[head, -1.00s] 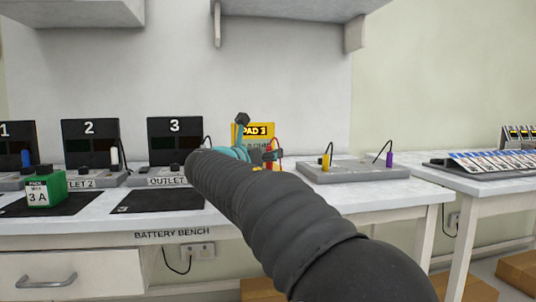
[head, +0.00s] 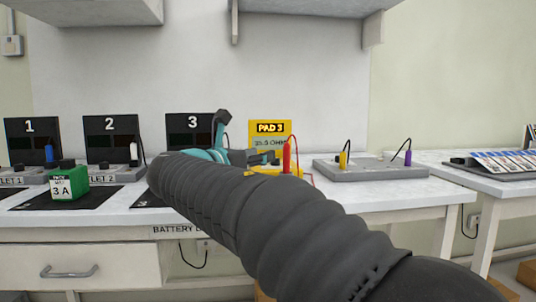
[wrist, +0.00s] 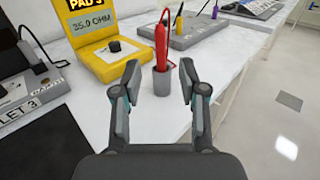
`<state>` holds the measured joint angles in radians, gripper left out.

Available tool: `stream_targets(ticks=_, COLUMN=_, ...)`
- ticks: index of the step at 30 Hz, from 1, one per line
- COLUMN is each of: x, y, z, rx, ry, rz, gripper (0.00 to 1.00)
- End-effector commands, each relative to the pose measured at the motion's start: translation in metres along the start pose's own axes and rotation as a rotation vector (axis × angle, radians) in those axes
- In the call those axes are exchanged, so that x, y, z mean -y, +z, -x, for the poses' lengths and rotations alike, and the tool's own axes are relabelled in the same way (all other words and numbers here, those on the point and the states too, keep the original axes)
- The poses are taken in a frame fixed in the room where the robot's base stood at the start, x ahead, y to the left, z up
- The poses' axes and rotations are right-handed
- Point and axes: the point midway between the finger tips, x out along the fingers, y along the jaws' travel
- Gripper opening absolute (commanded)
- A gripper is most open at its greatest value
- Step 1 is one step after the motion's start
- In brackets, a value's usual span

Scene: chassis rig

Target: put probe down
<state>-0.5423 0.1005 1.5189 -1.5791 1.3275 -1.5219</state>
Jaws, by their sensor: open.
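The red probe (head: 287,157) stands upright beside the yellow PAD 3 meter. The wrist view shows the probe (wrist: 161,44) with its lower end in a small grey holder (wrist: 161,84) on the bench. My gripper (wrist: 158,75) is open and empty. In the wrist view its fingers lie left and right of the holder with gaps on both sides. In the head view my gripper (head: 264,158) is just left of the probe, partly hidden by my arm.
A grey block (head: 375,172) with yellow and purple probes stands to the right. Outlets 1, 2 and 3 and a green 3 A pack (head: 70,186) are on the left. A dark mat (wrist: 40,140) lies left of my gripper. The bench's right front is clear.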

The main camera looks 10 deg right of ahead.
Motion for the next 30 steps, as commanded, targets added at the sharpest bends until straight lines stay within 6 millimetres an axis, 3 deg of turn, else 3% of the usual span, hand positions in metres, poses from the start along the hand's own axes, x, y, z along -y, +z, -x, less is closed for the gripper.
stream_targets(ticks=10, x=0.001, y=-0.001, z=0.006, rx=-0.002, ry=0.0, rz=-0.002, gripper=0.42)
stream_targets(ticks=14, x=0.019, y=-0.011, z=0.0, rx=-0.055, ry=-0.012, rz=-0.065, gripper=0.42)
stream_targets(ticks=17, x=0.055, y=-0.037, z=-0.009, rx=-0.173, ry=-0.044, rz=-0.209, gripper=0.42)
stream_targets(ticks=22, x=0.14, y=-0.11, z=-0.003, rx=-0.451, ry=-0.187, rz=-0.615, gripper=0.42)
stream_targets(ticks=26, x=0.197, y=-0.168, z=0.023, rx=-0.635, ry=-0.365, rz=-0.969, gripper=0.42)
stream_targets(ticks=30, x=0.243, y=-0.225, z=0.066, rx=-0.787, ry=-0.612, rz=-1.37, gripper=0.42)
